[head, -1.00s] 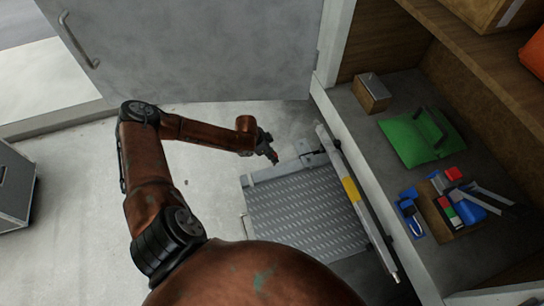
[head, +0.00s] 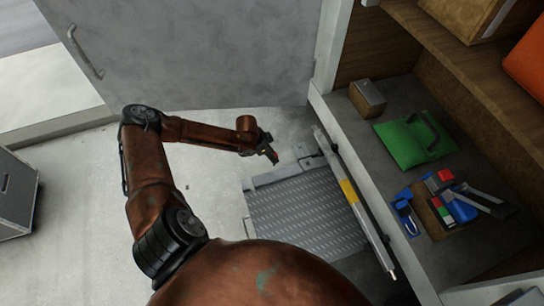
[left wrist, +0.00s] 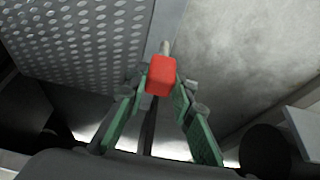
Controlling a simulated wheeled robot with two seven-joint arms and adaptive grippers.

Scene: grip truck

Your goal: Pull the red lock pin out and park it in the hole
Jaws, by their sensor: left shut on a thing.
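The red lock pin (left wrist: 160,75) is between the fingertips of my left gripper (left wrist: 163,88) in the left wrist view; its red head faces the camera and a pale shaft sticks out beyond it. The hole cannot be made out. My right gripper is not in view.
A silver bar with a yellow band (head: 348,190) runs along the ramp's right side. The shelf on the right holds a green case (head: 405,143), a small box (head: 367,97) and blue and red tools (head: 455,205). A grey door (head: 200,50) stands behind; a grey case (head: 15,195) is at far left. The floor between is clear.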

